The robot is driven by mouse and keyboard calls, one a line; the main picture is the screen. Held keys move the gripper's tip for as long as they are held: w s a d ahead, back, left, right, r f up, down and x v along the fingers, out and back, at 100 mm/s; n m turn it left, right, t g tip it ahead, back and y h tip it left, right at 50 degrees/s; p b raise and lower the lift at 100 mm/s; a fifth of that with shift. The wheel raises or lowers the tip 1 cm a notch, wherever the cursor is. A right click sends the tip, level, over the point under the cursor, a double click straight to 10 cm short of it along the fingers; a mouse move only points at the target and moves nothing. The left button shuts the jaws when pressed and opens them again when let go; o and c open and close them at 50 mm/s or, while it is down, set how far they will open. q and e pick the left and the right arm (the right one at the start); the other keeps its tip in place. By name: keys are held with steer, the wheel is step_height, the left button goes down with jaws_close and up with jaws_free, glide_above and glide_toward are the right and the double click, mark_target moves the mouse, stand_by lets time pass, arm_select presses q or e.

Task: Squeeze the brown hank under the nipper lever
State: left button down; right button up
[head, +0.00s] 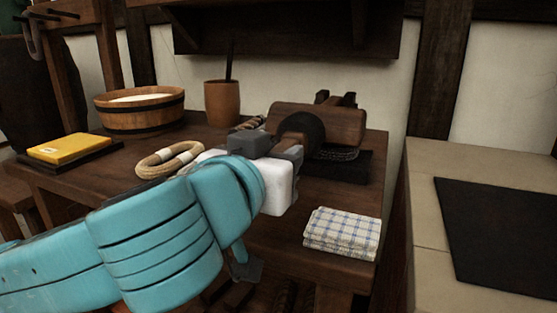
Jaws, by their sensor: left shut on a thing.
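The nipper stands at the table's back right, with a thick wooden lever (343,124) over a dark base (345,168). My left gripper (284,144) is at the lever's near end and is shut, it seems on the lever; its fingertips are partly hidden by its own wrist. A dark brown, stranded bundle, probably the brown hank (340,154), lies between the lever and the base. Much of it is hidden, and I cannot tell how tightly it is pressed. My right gripper is not in view.
A tan rope coil (170,160) lies left of my wrist on the table (75,181). Behind are a wooden tub (140,113) and a brown cup (223,103). A yellow block (69,149) is at left. A folded checked cloth (342,232) lies at the front right.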

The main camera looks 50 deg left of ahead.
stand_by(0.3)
arm_select(q)
steer(key=c, duration=1)
jaws_free()
steer(key=shift+c, duration=0.2)
steer(key=shift+o, duration=0.8)
steer(key=shift+s, duration=0.15)
